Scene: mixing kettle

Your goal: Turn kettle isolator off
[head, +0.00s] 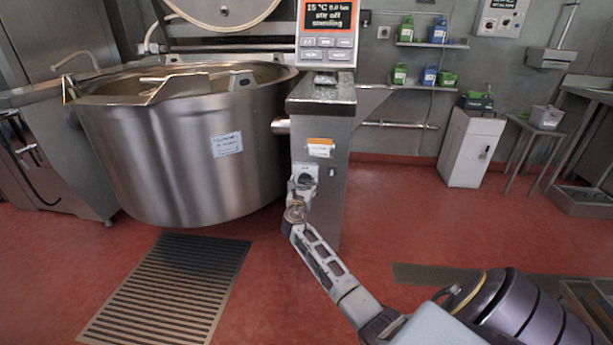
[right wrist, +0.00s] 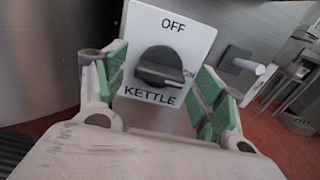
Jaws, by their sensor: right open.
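The kettle isolator is a white plate (right wrist: 184,40) marked OFF at the top, ON at the right and KETTLE at the bottom. Its dark rotary knob (right wrist: 160,67) lies roughly sideways, with one end toward ON. In the head view the isolator (head: 306,170) sits low on the steel column beside the kettle (head: 190,150). My right gripper (head: 299,192) is just in front of it. In the right wrist view its green-padded fingers (right wrist: 160,76) are open, one either side of the plate and knob. I cannot see finger contact with the knob. My left gripper is not in view.
The control panel (head: 326,35) tops the steel column (head: 325,110). A floor grate (head: 170,290) lies below the kettle. A grey fitting (right wrist: 238,65) stands right of the plate in the right wrist view. Red floor right of the column is open toward a white cabinet (head: 468,150).

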